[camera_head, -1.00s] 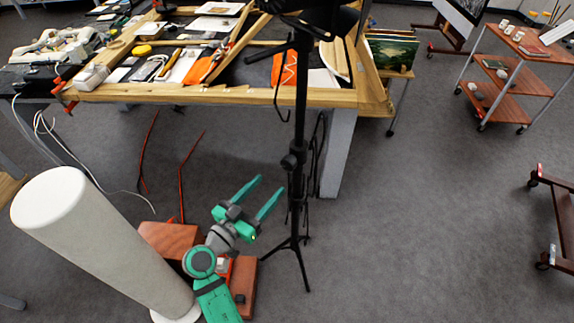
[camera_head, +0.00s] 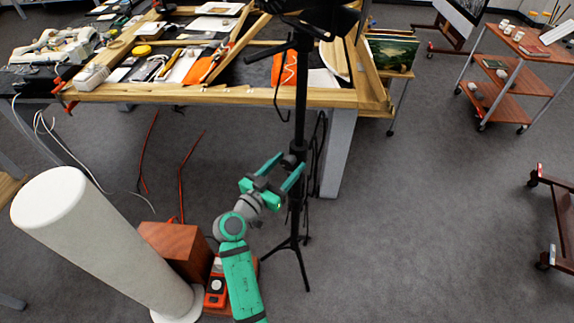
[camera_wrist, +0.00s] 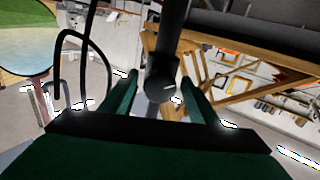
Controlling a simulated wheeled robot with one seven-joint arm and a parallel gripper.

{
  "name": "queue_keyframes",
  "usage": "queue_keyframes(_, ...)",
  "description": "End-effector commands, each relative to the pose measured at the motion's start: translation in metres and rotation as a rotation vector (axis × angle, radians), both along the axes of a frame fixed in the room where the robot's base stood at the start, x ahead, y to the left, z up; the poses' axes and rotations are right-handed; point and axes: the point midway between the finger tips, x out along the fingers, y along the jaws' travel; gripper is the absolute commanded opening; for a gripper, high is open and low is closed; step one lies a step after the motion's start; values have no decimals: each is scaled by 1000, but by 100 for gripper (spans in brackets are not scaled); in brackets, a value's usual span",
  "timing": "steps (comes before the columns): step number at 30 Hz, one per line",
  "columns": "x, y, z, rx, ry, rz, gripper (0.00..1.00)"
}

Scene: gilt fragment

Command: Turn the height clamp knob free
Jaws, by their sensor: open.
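A black tripod stand (camera_head: 301,100) rises in front of the wooden-framed table, its legs spread on the floor. Its height clamp, with a dark round knob (camera_wrist: 160,84) marked by a pale line, shows between my fingertips in the wrist view. In the head view the clamp collar (camera_head: 291,161) is partly behind my fingers. My gripper (camera_head: 287,164) is green and open, its fingers pointing up at the stand, one on each side of the knob. I cannot tell whether either finger touches it.
The table (camera_head: 230,96) behind the stand holds tools and papers. A white cylinder (camera_head: 95,240) and a wooden box (camera_head: 175,245) stand at left. Cables hang beside the stand. A wooden cart (camera_head: 510,68) is at right; the floor between is clear.

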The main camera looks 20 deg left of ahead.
Motion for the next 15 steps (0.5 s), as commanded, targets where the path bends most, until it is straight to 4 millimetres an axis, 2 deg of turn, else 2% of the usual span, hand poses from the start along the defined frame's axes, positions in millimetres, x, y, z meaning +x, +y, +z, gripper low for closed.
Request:
queue_keyframes(5,0,0,0,0,0,0,55)
queue_keyframes(10,0,0,0,0,0,0,17)
queue_keyframes(15,0,0,0,-2,0,-1,15)
